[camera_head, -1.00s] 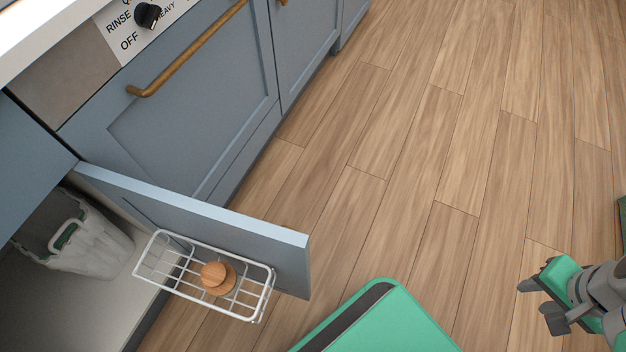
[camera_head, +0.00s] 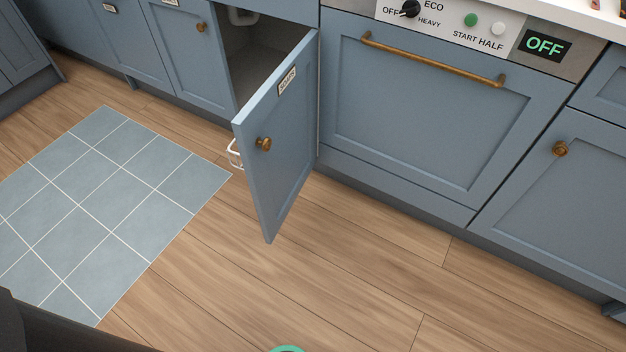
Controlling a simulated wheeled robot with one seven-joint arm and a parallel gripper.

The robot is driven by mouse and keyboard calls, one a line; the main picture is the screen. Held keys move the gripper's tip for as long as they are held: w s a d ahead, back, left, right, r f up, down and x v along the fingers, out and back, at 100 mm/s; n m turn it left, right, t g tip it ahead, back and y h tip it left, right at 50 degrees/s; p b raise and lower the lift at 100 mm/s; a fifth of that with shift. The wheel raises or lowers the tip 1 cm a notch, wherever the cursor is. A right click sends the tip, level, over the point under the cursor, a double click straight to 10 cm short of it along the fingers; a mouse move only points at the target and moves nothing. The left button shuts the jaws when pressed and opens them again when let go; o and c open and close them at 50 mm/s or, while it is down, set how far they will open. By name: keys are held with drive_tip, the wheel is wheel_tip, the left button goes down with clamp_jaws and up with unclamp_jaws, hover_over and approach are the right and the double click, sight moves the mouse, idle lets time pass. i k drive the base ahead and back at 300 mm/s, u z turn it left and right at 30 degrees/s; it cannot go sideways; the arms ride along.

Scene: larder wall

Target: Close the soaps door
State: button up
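The soaps door (camera_head: 288,135) is a blue-grey cabinet door with a small "SOAPS" label (camera_head: 287,81) near its top. It stands wide open, swung out from the cabinet front, with its hinge side by the dishwasher. Its outer face is towards me. A round brass knob (camera_head: 263,144) sits on that face near the free edge. Part of a white wire rack (camera_head: 235,154) shows behind the door; the rest is hidden. The open cabinet (camera_head: 262,50) shows a pale interior with a white pipe at the top. My gripper is not in view.
The dishwasher (camera_head: 430,110), with a long brass handle and an "OFF" display, is shut right of the door. Closed cabinet doors (camera_head: 200,60) stand to the left. A blue tiled mat (camera_head: 115,195) lies at left. The wooden floor (camera_head: 290,270) in front is clear.

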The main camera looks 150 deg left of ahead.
sight(275, 132)
drive_tip(key=u, duration=5.3)
drive_tip(key=k, duration=0.5)
drive_tip(key=u, duration=0.75)
drive_tip(key=i, duration=1)
drive_tip(key=z, duration=0.45)
